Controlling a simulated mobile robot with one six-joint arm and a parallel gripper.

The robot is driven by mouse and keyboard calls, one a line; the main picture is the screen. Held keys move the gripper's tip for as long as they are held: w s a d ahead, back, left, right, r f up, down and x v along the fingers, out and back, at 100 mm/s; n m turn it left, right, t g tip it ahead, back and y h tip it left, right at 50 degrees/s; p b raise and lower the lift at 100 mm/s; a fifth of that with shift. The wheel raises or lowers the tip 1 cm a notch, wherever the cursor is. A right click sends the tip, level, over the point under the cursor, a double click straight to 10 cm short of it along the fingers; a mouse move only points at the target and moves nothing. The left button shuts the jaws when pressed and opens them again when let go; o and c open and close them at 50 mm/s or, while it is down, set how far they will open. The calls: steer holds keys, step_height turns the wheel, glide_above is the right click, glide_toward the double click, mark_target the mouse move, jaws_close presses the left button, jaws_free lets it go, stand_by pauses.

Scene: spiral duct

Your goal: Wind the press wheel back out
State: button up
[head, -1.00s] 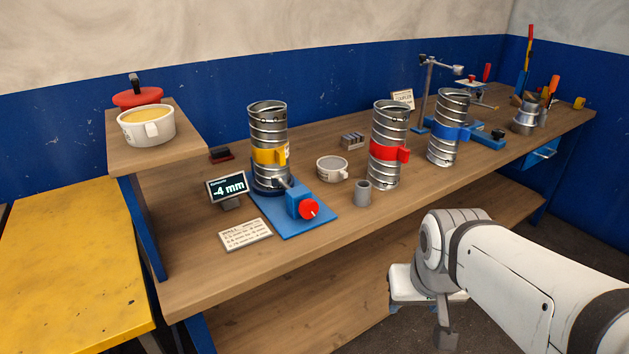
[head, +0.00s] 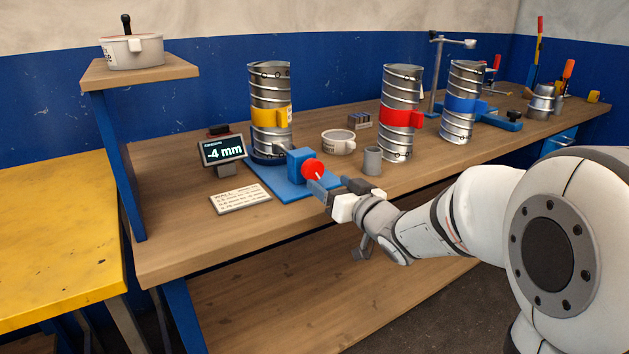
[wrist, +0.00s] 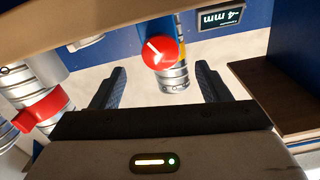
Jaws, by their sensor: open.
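The red press wheel (head: 312,169), with a white line on its face, sits on the front of the blue press block (head: 297,158) on the bench. A silver spiral duct with a yellow band (head: 270,117) stands on the press base behind it. My gripper (head: 335,186) is just in front of the wheel, open and empty. In the wrist view the wheel (wrist: 160,53) shows ahead, roughly between the two fingers (wrist: 160,72), and appears just beyond their tips. A display (head: 223,151) beside the press reads -4 mm.
A red-banded duct (head: 400,118) and a blue-banded duct (head: 463,104) stand farther right. A text card (head: 240,199) lies at the front left.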

mark_target(315, 172)
steer(key=x, duration=0.7)
steer(key=shift+w+a+b, duration=0.2)
steer(key=shift+b, duration=0.1)
steer(key=c, duration=1)
steer(key=shift+b, duration=0.3)
steer(key=n+b, duration=0.3)
steer(key=shift+f+n, duration=0.2)
steer(key=shift+n, duration=0.1)
steer(key=shift+r+n+b, duration=0.15)
steer(key=shift+n+b, duration=1.35)
steer(key=shift+n, duration=0.5)
